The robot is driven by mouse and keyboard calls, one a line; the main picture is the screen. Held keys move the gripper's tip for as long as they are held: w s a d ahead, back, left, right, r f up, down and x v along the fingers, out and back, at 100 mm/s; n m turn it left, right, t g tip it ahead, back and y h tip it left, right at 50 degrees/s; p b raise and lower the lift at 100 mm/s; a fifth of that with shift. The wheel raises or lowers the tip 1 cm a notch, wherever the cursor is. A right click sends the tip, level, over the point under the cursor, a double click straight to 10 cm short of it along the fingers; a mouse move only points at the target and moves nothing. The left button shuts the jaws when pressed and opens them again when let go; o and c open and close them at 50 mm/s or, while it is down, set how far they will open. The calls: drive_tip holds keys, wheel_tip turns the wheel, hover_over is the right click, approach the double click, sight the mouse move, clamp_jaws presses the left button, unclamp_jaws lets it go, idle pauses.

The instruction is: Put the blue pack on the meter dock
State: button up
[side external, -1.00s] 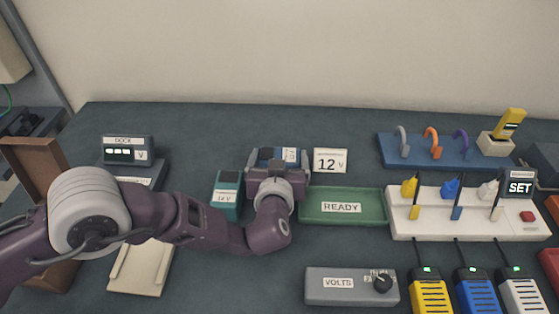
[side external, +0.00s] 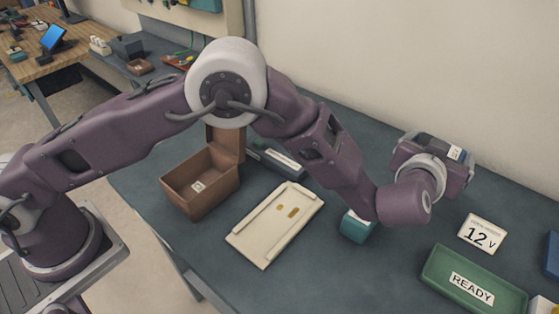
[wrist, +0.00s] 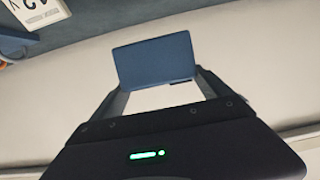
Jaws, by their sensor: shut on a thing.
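My gripper (side external: 432,146) is shut on the blue pack, which shows beyond the wrist in the side view, mostly hidden, with a white label (side external: 455,152). In the wrist view the blue pack (wrist: 155,62) is a flat blue block between the two fingertips (wrist: 158,84). It appears held up, with the pale wall behind much of it. The meter dock (side external: 277,158) appears as a grey unit with a white label at the back left. My arm hides part of it, including its display. The gripper is well to the right of the dock.
An open brown box (side external: 200,188) stands beside the dock. A cream tray (side external: 268,232) lies in front. A teal pack (side external: 357,226) sits below my wrist. A 12 V card (side external: 482,234) and a green READY tray (side external: 470,284) are at the right.

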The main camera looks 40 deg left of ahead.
drive_tip(key=w+a+r, duration=0.1)
drive_tip(key=a+r, duration=0.4)
drive_tip(key=a, duration=0.7)
drive_tip(key=w+a+r, duration=0.1)
drive_tip(key=a+r, duration=0.5)
drive_tip(key=a, duration=0.7)
drive_tip(key=s+a+f, duration=0.3)
drive_tip(key=s+a, duration=0.7)
drive_tip(key=a, duration=0.4)
drive_tip(key=shift+a, duration=0.2)
